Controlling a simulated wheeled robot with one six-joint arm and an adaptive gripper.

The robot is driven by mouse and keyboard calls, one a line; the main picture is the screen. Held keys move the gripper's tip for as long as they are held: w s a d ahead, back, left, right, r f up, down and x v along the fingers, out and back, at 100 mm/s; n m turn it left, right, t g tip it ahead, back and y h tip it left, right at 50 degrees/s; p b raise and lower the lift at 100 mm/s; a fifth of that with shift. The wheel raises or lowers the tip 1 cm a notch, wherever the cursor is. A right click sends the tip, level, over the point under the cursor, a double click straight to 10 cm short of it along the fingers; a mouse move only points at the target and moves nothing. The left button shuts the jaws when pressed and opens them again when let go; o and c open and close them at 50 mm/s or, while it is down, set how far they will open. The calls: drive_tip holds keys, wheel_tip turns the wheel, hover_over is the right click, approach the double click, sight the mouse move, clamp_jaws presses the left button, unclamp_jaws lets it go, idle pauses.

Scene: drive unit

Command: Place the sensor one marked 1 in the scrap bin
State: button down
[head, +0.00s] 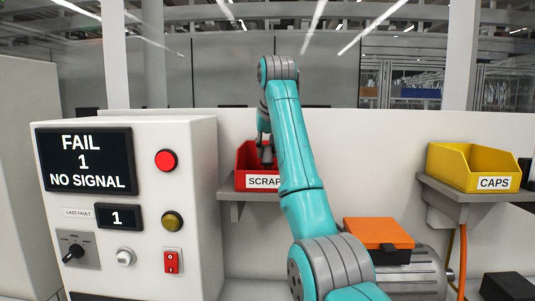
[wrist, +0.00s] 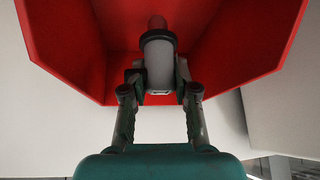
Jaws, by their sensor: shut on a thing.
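My gripper (head: 265,150) points down at the bin's opening there; the sensor is hard to make out.
A white cabinet (head: 205,215) stands left of the bin; its screen (head: 84,160) reads "FAIL 1 NO SIGNAL". A yellow CAPS bin (head: 475,166) sits on a shelf at right. A motor (head: 418,275) with an orange-topped box (head: 378,233) stands below, right of my arm.

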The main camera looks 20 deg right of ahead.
drive_tip(key=shift+f, duration=0.55)
drive_tip(key=shift+f, duration=0.1)
drive_tip(key=c, duration=0.9)
unclamp_jaws()
